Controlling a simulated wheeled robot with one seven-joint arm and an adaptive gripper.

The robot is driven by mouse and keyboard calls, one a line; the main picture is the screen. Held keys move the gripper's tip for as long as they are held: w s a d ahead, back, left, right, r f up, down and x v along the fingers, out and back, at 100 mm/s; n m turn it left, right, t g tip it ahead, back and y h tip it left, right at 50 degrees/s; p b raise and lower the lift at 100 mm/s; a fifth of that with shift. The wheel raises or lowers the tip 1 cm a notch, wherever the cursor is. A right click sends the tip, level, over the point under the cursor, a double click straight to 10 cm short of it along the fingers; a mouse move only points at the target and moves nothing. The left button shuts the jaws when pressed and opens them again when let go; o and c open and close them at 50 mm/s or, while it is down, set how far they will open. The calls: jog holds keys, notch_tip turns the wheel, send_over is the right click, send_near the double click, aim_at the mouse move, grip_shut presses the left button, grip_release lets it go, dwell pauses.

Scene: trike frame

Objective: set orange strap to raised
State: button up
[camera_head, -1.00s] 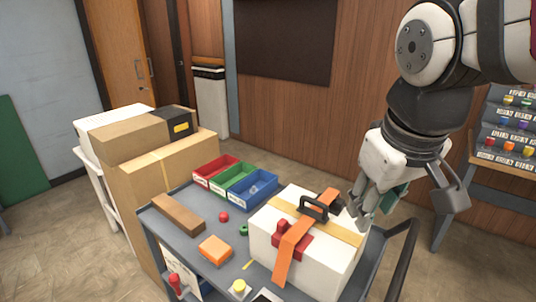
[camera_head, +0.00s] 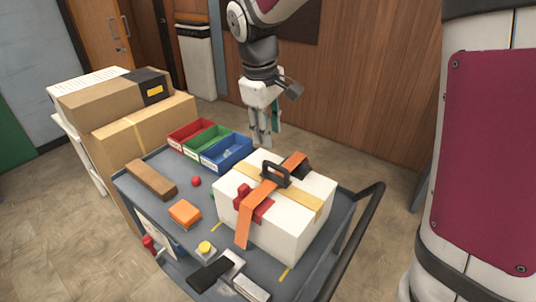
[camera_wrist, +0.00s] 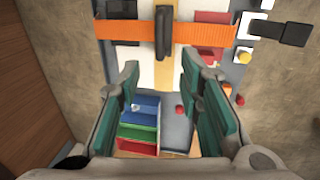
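The orange strap (camera_head: 255,201) lies over the white box (camera_head: 290,232) on the cart, and its near end hangs down the front side. It also crosses the top of the wrist view (camera_wrist: 215,32) from side to side. A black handle (camera_head: 276,173) stands up from the box's lid, beside the strap; it also shows in the wrist view (camera_wrist: 162,32). My gripper (camera_head: 264,142) is beyond the box, near the blue bin, with nothing held. Its teal-padded fingers (camera_wrist: 160,90) are apart in the wrist view, and the strap is beyond their tips.
Red (camera_head: 190,133), green (camera_head: 207,141) and blue (camera_head: 227,153) bins stand at the cart's back. A brown bar (camera_head: 151,180), red ball (camera_head: 196,181), orange block (camera_head: 184,212) and black tool (camera_head: 211,274) lie on the cart. A dark push handle (camera_head: 360,235) rises at the right.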

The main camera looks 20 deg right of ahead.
aim_at(274, 164)
jog(key=f, duration=0.3)
jog(key=d+f, duration=0.1)
jog(key=f, duration=0.3)
jog(key=w+f, duration=0.1)
jog(key=f, duration=0.2)
jog(key=shift+d+f, duration=0.2)
jog(key=shift+d, duration=0.15)
jog(key=shift+c, duration=0.3)
grip_shut()
